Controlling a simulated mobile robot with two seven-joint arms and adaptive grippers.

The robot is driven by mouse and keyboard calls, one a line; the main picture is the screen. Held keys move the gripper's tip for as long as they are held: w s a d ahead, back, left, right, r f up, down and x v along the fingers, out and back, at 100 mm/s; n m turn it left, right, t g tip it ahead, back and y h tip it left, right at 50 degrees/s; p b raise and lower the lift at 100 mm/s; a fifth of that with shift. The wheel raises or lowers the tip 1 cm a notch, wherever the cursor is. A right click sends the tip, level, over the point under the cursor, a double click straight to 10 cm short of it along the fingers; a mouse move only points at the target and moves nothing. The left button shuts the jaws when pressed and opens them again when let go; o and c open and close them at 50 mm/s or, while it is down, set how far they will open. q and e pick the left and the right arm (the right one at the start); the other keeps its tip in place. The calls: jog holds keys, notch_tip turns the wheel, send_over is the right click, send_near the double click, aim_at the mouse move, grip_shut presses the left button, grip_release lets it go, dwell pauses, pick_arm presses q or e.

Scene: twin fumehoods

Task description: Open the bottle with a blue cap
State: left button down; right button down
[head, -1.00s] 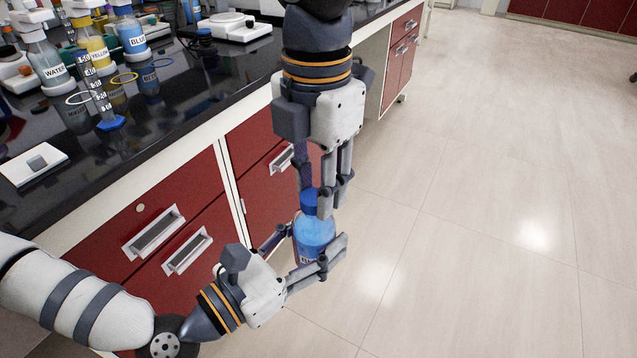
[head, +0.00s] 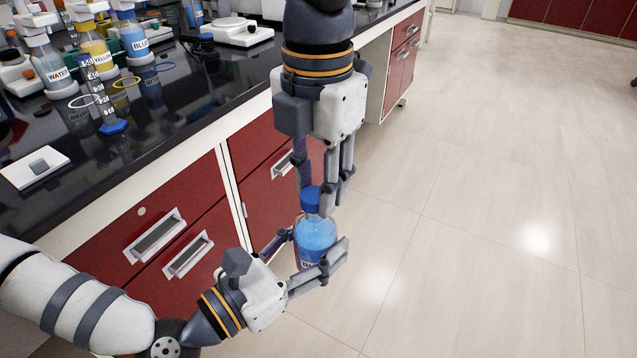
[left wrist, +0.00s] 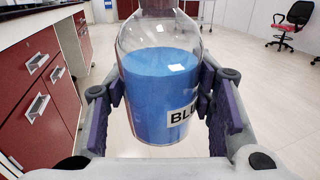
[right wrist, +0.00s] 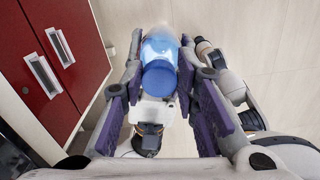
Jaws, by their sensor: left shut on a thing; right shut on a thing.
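The bottle (head: 316,234) is clear, holds blue liquid and stands about upright in the air before the cabinets. Its label starts "BLU" in the left wrist view (left wrist: 160,95). My left gripper (head: 316,258) is shut around its body from the side. The blue cap (head: 311,202) is at the bottle's top; I cannot tell whether it is loosened. My right gripper (head: 319,195) points down from above, shut on the cap. The right wrist view shows the cap (right wrist: 158,78) between its fingers, with the bottle beyond.
The black bench top (head: 120,170) is at the left, above red drawers (head: 180,240). On it stand a WATER bottle (head: 50,65), a YELLOW bottle (head: 93,48), a BLUE bottle (head: 135,40) and a graduated cylinder (head: 102,105). The floor at the right is clear.

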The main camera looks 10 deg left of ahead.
aim_at(317, 191)
jog(key=shift+r, duration=0.65)
jog(key=shift+r, duration=2)
